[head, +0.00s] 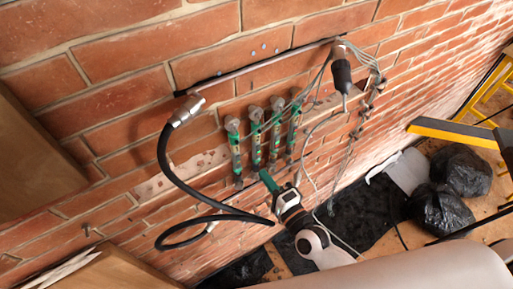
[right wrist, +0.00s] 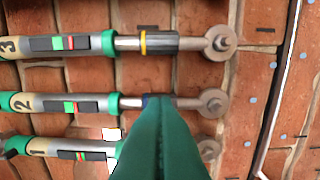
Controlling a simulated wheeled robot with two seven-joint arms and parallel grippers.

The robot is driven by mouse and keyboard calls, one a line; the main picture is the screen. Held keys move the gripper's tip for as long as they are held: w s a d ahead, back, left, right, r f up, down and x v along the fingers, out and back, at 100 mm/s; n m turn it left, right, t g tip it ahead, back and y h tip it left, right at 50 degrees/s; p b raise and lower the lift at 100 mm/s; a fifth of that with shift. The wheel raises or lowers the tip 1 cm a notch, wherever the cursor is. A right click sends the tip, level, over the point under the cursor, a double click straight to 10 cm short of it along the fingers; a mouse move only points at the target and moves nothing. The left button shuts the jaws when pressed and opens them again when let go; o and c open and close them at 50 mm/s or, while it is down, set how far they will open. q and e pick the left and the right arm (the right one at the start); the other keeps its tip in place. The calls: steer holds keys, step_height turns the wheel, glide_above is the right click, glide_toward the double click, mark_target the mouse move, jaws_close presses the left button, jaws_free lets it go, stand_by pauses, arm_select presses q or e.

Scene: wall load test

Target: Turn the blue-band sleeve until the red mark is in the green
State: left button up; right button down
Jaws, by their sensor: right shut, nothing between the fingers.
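The blue-band sleeve (right wrist: 148,99) is on the gauge rod numbered 2 (right wrist: 85,104) in the right wrist view. Only a bit of blue shows; the green fingers cover most of the sleeve. In that rod's dark window (right wrist: 58,107), a thin red mark seems to lie beside the green patch, to its right. My right gripper (right wrist: 156,102) has its green fingers shut together, with nothing between them. Its tips overlap the sleeve in the picture; I cannot tell whether they touch. In the head view the right gripper (head: 265,174) is just below the row of rods (head: 256,140). My left gripper is not in view.
Rod 3 with a yellow band (right wrist: 143,43) and rod 1 with a white band (right wrist: 112,134) run close on either side. A black hose (head: 165,160) hangs left of the rods; thin cables (head: 310,170) hang right. Black bags (head: 445,205) lie on the floor.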

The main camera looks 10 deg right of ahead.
steer(key=shift+a, duration=0.45)
steer(key=shift+w+a, duration=0.1)
steer(key=shift+w, duration=0.25)
stand_by(0.4)
steer(key=shift+w+d, duration=0.2)
steer(key=shift+d, duration=0.4)
steer(key=shift+s, duration=0.2)
stand_by(0.5)
steer(key=shift+s+d, duration=0.15)
steer(key=shift+s, duration=0.2)
stand_by(0.3)
steer(key=shift+a+p, duration=0.3)
steer(key=shift+a, duration=0.35)
steer(key=shift+w+a, duration=0.1)
steer(key=shift+w, duration=0.2)
stand_by(0.3)
